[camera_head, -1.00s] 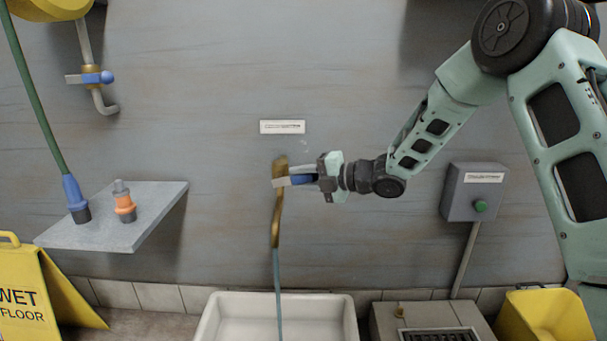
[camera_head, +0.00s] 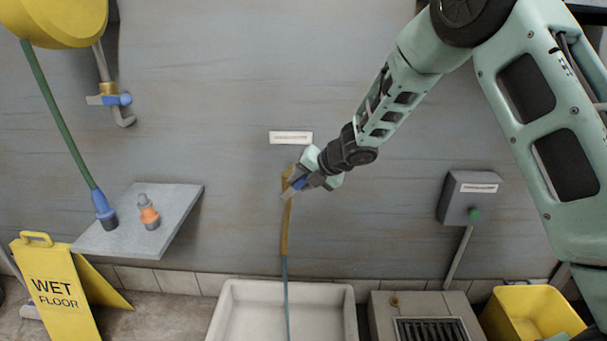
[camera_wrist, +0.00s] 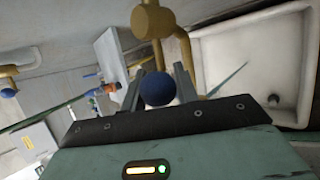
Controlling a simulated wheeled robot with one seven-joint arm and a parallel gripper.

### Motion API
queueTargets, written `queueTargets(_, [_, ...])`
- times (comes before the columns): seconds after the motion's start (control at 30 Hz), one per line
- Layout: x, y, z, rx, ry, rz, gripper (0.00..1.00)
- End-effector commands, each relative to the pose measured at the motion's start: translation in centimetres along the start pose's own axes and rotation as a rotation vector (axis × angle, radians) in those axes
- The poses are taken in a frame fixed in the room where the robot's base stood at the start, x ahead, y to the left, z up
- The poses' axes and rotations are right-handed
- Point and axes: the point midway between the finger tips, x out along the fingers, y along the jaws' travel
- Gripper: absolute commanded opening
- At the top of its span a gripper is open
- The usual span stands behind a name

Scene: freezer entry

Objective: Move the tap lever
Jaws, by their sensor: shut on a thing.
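The brass tap (camera_head: 285,225) is on the grey wall above the white sink. Its lever (camera_head: 299,184) is blue at the grip end and slopes up to the right. My gripper (camera_head: 298,188) is shut on the lever, coming from the upper right and partly hiding it. In the wrist view, the lever's round blue end (camera_wrist: 157,88) sits between the two fingers of my gripper (camera_wrist: 158,78), with the brass tap (camera_wrist: 150,18) just beyond. A thin blue-grey stream (camera_head: 286,290) runs from the tap's lower end into the sink.
The white sink (camera_head: 232,292) is below the tap. A shelf (camera_head: 175,215) with an orange-and-grey fitting (camera_head: 149,213) juts out at left. A second blue-handled tap (camera_head: 112,99) is at upper left. A wet-floor sign (camera_head: 55,292), grey switch box (camera_head: 468,198) and yellow bucket (camera_head: 535,312) stand around.

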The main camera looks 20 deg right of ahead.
Motion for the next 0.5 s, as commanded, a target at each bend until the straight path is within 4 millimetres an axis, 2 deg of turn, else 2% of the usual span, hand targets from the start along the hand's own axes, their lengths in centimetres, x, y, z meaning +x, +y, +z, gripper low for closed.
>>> queueTargets(0.47, [-0.02,0.25,0.19,-0.007,-0.004,-0.010,0.00])
queueTargets(0.5, [-0.02,0.25,0.19,-0.006,-0.004,-0.010,0.33])
